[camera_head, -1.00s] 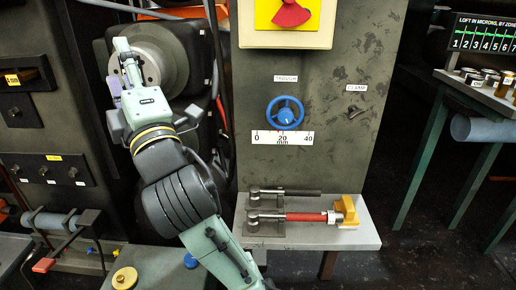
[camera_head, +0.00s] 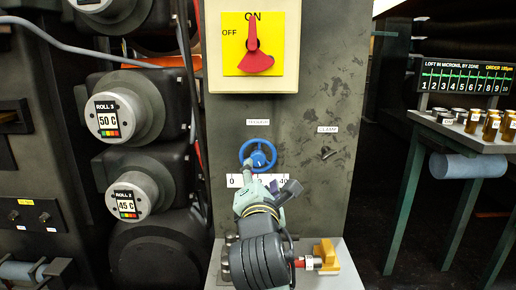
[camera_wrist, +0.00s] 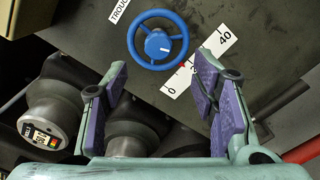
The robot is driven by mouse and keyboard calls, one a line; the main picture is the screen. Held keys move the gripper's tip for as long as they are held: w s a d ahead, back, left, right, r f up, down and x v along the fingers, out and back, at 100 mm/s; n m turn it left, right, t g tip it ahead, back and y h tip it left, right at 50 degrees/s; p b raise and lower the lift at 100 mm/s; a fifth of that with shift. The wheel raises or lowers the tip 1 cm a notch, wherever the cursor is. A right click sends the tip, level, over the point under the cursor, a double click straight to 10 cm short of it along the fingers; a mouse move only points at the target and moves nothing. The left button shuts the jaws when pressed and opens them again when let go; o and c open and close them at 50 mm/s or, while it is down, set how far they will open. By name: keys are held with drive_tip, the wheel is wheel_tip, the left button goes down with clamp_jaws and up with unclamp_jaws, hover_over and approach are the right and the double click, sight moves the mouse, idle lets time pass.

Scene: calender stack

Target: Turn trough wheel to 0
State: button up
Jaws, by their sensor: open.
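The blue trough wheel (camera_head: 258,155) is on the dark panel, under a label. In the wrist view the wheel (camera_wrist: 158,40) has spokes and a white mark on its hub. The white scale (camera_wrist: 200,64) beside it reads 0 and 40 at its ends, with a small red mark partway along; its middle figure is hard to read. In the head view my arm partly covers the scale (camera_head: 232,181). My gripper (camera_head: 268,180) is just below the wheel. In the wrist view my gripper (camera_wrist: 158,92) has its purple-padded fingers wide apart, empty, with the wheel beyond their tips.
A clamp handle (camera_head: 327,153) sticks out right of the wheel. A yellow switch plate (camera_head: 262,62) with a red knob is above. A shelf holds a red bar with a yellow block (camera_head: 327,258). Rolls marked 50 C (camera_head: 124,112) and 45 C (camera_head: 134,194) stand left.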

sight(258, 160)
drive_tip(key=shift+w+a+r+p, duration=0.1)
drive_tip(key=shift+w+r+p, duration=0.25)
drive_tip(key=shift+p, duration=2.15)
drive_tip(key=w, duration=0.8)
drive_tip(key=shift+f, duration=0.3)
drive_tip(key=shift+c, duration=0.2)
drive_tip(key=c, duration=1.1)
